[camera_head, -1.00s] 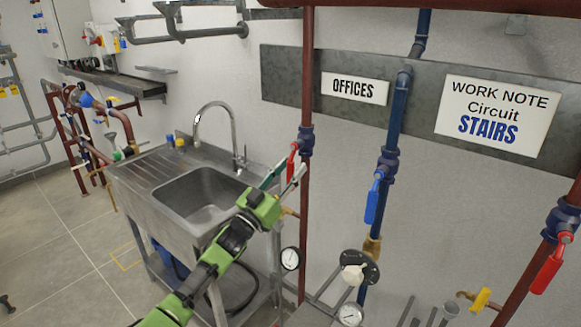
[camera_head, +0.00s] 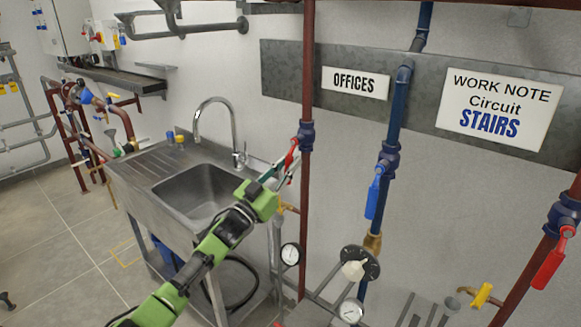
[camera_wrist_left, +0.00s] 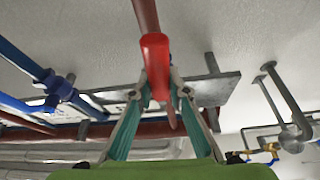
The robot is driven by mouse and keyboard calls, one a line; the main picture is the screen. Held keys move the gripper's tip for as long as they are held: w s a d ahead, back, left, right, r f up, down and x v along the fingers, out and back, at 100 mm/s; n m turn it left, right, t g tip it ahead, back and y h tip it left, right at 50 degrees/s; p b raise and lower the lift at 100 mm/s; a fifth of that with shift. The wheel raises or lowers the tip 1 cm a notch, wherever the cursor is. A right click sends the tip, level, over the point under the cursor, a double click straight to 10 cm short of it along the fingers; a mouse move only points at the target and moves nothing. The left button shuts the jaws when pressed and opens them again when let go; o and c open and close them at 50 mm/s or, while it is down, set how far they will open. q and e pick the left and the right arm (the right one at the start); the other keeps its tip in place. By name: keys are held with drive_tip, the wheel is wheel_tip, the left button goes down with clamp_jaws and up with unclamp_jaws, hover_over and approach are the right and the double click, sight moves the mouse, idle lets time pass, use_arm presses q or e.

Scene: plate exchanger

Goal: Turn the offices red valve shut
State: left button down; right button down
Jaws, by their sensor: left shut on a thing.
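The offices red valve is on the dark red vertical pipe (camera_head: 306,90) just below the OFFICES sign (camera_head: 355,83). Its red lever handle (camera_head: 291,152) points down and to the left from the blue valve body (camera_head: 306,135). My left gripper (camera_head: 287,167) is shut on this handle, and its fingers hide the lower part. In the left wrist view the red handle (camera_wrist_left: 155,58) comes down between the two teal fingers (camera_wrist_left: 160,95), in front of the pipe. My right gripper is not in view.
A blue pipe with a blue lever (camera_head: 373,198) stands right of the valve. Another red lever (camera_head: 549,262) is at the far right, near the STAIRS note (camera_head: 497,110). A steel sink (camera_head: 200,190) and gauges (camera_head: 290,255) lie close to my left arm.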

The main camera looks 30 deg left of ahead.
use_arm(q)
drive_tip(key=a+r+m+g+h, duration=0.2)
drive_tip(key=r+m+g, duration=0.1)
drive_tip(key=m, duration=0.7)
drive_tip(key=a+r+m+g+h, duration=0.3)
drive_tip(key=m, duration=0.7)
drive_tip(key=shift+w+a+r+m, duration=0.15)
drive_tip(key=shift+w+a+m, duration=0.1)
drive_tip(key=shift+a+m, duration=0.15)
drive_tip(key=shift+d, duration=0.1)
drive_tip(key=c, duration=1.9)
unclamp_jaws()
drive_tip(key=shift+s, duration=0.1)
